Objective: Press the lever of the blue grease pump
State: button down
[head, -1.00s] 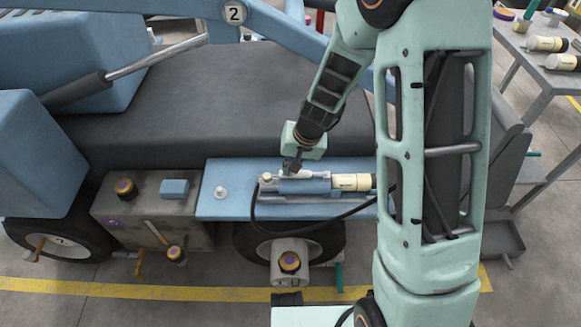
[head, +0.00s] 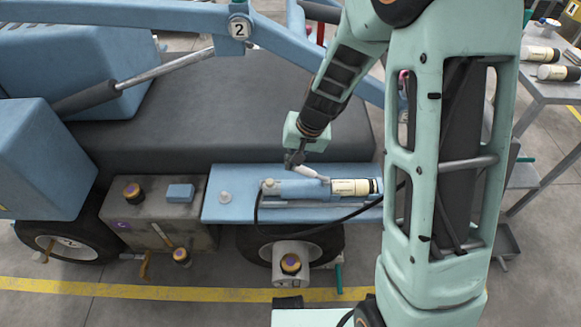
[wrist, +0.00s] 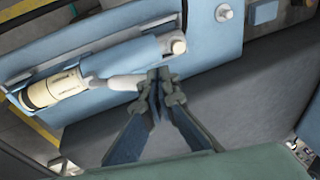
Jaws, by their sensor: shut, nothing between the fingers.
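The blue grease pump (head: 293,188) lies on a blue shelf (head: 234,209) on the vehicle's side, with a cream cartridge (head: 351,187) at its right end. Its pale lever (head: 309,172) slants from near the cartridge up and left to my gripper (head: 293,164). In the wrist view, the pump (wrist: 130,58) and cartridge (wrist: 50,90) lie beyond my gripper (wrist: 160,74). The free end of the lever (wrist: 118,83) is right beside the fingertips. My gripper is shut and empty. I cannot tell whether it touches the lever.
A black hose (head: 312,223) loops in front of the shelf. A grey box (head: 157,218) with a small blue block stands left of it. The dark flat top (head: 210,105) of the vehicle lies behind. A table with bottles (head: 549,88) stands at far right.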

jog(key=a+p+v, duration=0.1)
jog(key=v, duration=0.5)
jog(key=shift+r, duration=0.35)
dwell(1.1)
